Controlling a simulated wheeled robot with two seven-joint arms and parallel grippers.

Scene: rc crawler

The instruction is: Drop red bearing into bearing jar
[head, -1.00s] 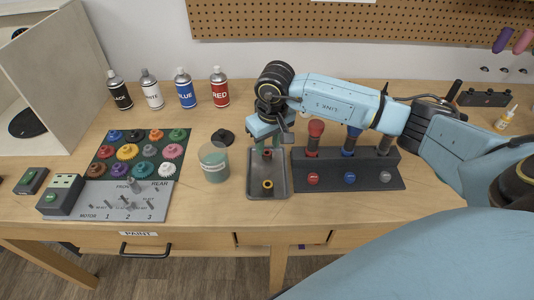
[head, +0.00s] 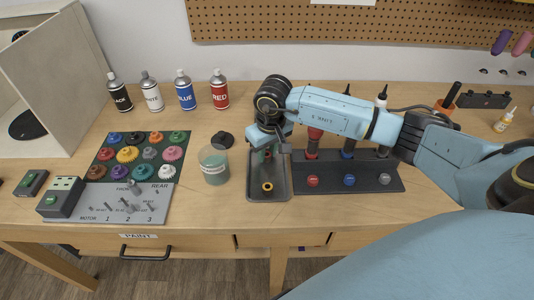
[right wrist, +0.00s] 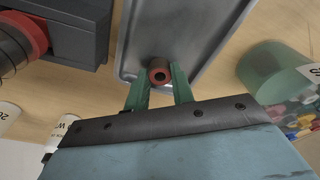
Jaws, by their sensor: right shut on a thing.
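My right gripper (head: 264,154) is low over the far half of the grey metal tray (head: 252,188). In the right wrist view its green fingers (right wrist: 160,84) are shut on the red bearing (right wrist: 159,72), a small ring with a dark hole. The bearing shows only partly in the head view (head: 268,154). I cannot tell whether it still touches the tray. My left gripper is not in view.
A dark rack (head: 330,182) with coloured-handled tools stands right of the tray. A black lid-like piece (head: 222,139) lies behind the jar. A gear board (head: 112,168) and spray cans are to the left.

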